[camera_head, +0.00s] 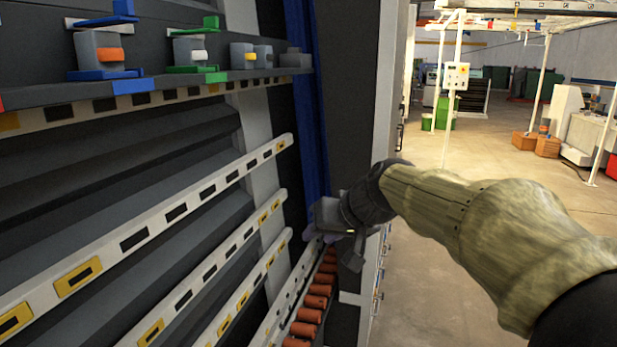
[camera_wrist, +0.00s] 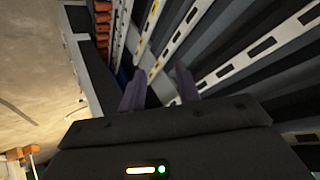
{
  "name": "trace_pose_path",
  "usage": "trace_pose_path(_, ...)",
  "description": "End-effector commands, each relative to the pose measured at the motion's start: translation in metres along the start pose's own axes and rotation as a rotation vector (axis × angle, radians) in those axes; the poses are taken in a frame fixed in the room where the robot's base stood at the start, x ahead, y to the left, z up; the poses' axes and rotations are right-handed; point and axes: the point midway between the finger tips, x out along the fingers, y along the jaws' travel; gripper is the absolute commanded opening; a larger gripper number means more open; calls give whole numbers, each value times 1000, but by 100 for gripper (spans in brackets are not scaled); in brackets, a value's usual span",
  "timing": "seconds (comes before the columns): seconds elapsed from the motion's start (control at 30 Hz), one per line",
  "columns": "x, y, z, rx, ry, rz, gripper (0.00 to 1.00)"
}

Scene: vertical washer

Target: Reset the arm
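My arm reaches in from the right in the head view, in a tan fabric sleeve. My gripper (camera_head: 325,238) is at its end, in front of the right part of the dark washer rack (camera_head: 345,100). In the wrist view my gripper (camera_wrist: 158,82) shows two purple-grey fingers spread apart with nothing between them. In the head view the fingers are small and partly hidden by the gripper's body. I cannot tell whether they touch the rack.
Slanted rails (camera_head: 140,238) with yellow and black labels cross the rack. Several orange-red cylinders (camera_head: 308,315) line its lower right. Blue and green fixtures (camera_head: 195,55) sit on the upper shelf. Open concrete floor (camera_head: 440,200) lies to the right, with orange boxes (camera_head: 547,146) farther back.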

Motion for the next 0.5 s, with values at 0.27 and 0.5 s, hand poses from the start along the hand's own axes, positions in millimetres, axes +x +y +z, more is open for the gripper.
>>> trace_pose_path(0.27,38,87,141,116,-222,254,33)
trace_pose_path(0.5,35,129,262,151,-383,402,33)
